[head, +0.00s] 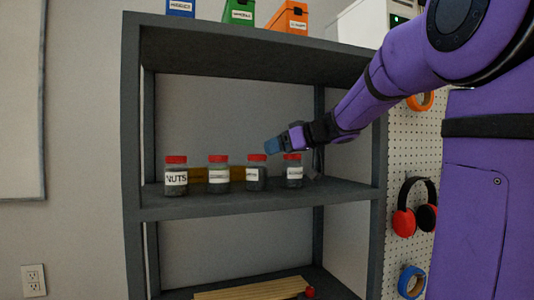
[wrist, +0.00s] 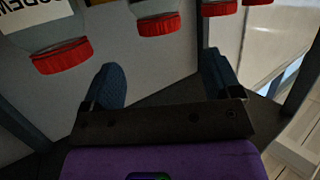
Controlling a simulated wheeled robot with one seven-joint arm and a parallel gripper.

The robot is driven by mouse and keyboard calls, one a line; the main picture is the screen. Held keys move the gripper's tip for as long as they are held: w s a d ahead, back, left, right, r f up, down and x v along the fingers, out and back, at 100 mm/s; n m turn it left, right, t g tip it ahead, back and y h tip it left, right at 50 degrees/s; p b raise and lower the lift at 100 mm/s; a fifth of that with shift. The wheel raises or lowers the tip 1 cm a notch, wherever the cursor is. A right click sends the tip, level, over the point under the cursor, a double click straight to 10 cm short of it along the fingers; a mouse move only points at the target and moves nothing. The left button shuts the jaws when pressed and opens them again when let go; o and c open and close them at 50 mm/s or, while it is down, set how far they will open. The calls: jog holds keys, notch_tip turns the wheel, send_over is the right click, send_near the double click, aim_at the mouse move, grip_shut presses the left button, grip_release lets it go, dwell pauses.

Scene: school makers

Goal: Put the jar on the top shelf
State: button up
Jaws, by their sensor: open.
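Several clear jars with red lids and white labels stand upright in a row on the middle shelf (head: 225,204). The leftmost is the "NUTS" jar (head: 176,177); the others are a second jar (head: 218,174), a third jar (head: 256,178) and a rightmost jar (head: 293,176). My gripper (head: 274,146) is at lid height or slightly above, by the two right jars. In the wrist view my gripper (wrist: 165,78) is open and empty. One red lid (wrist: 157,23) lies beyond the gap between its fingers, and another lid (wrist: 61,56) is left of them. The top shelf (head: 250,46) is above.
A blue bin (head: 180,8), a green bin (head: 238,12) and an orange bin (head: 288,17) stand on the top shelf. Yellowish objects sit behind the jars. A pegboard (head: 400,160) with red earmuffs (head: 415,208) is at right. Wooden strips (head: 250,289) lie on the lower shelf.

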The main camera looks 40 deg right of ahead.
jog(key=s+a+r+m+t+h, duration=0.2)
jog(key=s+r+m+t+h, duration=0.1)
jog(key=s+r+h, duration=0.15)
jog(key=s+a+f+g, duration=0.5)
jog(key=s+a+f, duration=0.3)
jog(key=s+f, duration=0.3)
jog(key=s+a+f+g, duration=0.6)
jog(key=s+a+f, duration=0.2)
jog(key=s+f, duration=0.3)
jog(key=shift+f+m+g, duration=0.3)
jog(key=shift+f, duration=0.6)
jog(key=shift+s, duration=0.1)
